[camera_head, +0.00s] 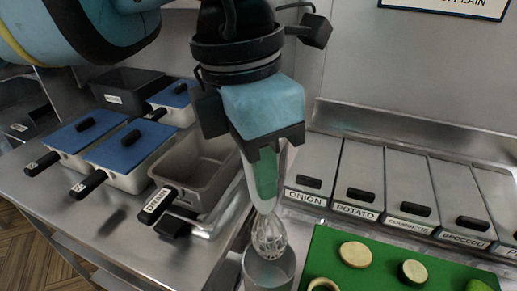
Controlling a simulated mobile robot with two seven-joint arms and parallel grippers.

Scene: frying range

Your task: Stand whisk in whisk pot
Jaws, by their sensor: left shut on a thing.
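The whisk shows a wire head (268,236) pointing down and a green handle (265,174) above it. My left gripper (265,192) comes down from above and is shut on the whisk's handle, holding it nearly upright. The whisk pot (268,275) is a grey metal cylinder at the bottom middle, cut off by the picture's lower edge. The lower end of the wire head overlaps the pot's mouth. I cannot tell how far it is inside, or whether it touches the rim. My right gripper is not in view.
A green board (328,246) with vegetable slices lies right of the pot. Lidded bins with labels, such as the potato bin (358,178), line the back right. An open grey pan (200,170) and blue-lidded pans (128,147) stand left. Bare steel counter (140,235) lies front left.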

